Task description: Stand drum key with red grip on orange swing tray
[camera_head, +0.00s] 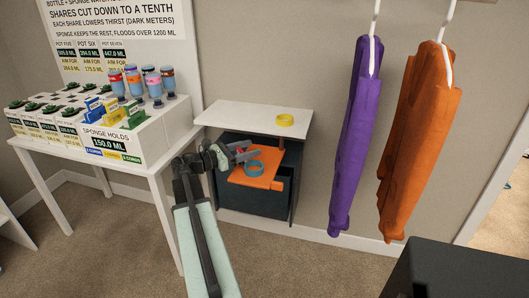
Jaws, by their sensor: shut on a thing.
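The orange swing tray (238,180) sticks out from the front of a small dark cabinet. A blue-teal ring (254,169), like a roll of tape, rests on it. My gripper (246,156) is over the tray's back left part, close to the ring. It is shut on the drum key, of which only a small red bit, its grip (240,150), shows between the fingers. The key's shaft and lower end are hidden or too small to make out. I cannot tell whether the key touches the tray.
A white table (165,165) with bottles and boxes stands at left. Purple (357,130) and orange (420,140) garments hang at right. A black block (455,270) fills the lower right corner.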

